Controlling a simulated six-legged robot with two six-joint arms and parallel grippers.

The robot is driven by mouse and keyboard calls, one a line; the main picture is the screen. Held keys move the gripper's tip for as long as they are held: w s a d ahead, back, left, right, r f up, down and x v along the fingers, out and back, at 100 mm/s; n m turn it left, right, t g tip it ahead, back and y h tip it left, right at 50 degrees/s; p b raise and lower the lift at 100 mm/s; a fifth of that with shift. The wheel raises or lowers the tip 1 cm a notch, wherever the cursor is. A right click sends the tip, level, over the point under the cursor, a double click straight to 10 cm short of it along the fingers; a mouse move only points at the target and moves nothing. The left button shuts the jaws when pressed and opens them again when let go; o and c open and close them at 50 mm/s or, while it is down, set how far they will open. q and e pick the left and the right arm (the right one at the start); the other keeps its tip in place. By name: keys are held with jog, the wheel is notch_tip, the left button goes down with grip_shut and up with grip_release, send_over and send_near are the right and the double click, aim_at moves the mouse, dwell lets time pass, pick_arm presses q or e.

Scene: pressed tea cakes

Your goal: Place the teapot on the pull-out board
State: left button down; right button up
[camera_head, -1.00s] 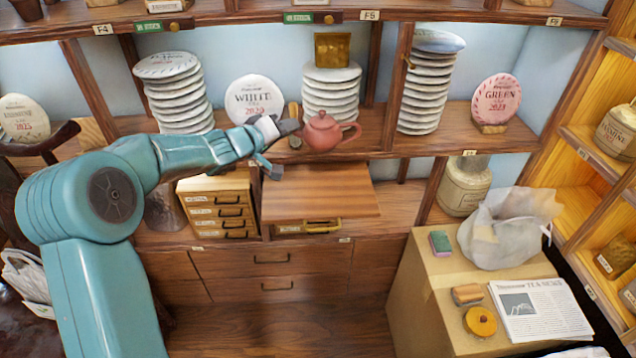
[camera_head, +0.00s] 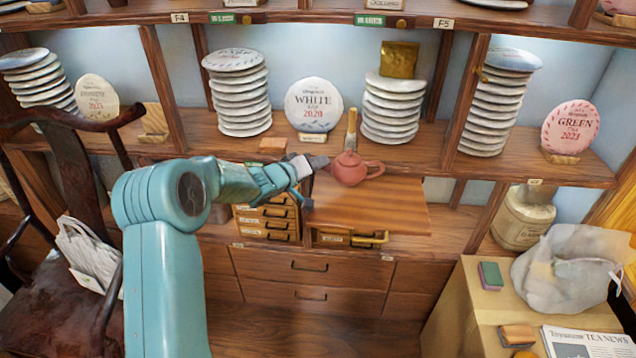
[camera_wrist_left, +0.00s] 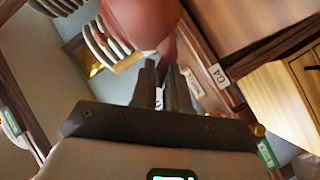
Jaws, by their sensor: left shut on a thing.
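The red-brown clay teapot (camera_head: 350,169) shows in front of the shelf edge, overlapping the back part of the wooden pull-out board (camera_head: 395,208). I cannot tell whether its base touches the board or hangs just above it. My left gripper (camera_head: 321,163) is at the teapot's left side, shut on its spout; the handle points right. In the left wrist view the teapot (camera_wrist_left: 143,18) fills the top, with its spout going down between my closed fingers (camera_wrist_left: 166,75). My right gripper is not in view.
Stacks of wrapped tea cakes (camera_head: 239,95) and a round WHITE 2020 cake (camera_head: 314,105) stand on the shelf behind. Small drawers (camera_head: 268,220) lie left of the board. The board's front and right are clear.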

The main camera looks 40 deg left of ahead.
pick_arm(q)
notch_tip(320, 180, down, 5)
jog(key=shift+r, duration=0.1)
dwell(0.3)
jog(key=shift+f, duration=0.2)
jog(key=c, duration=1.1)
grip_release()
jog(key=shift+r, duration=0.1)
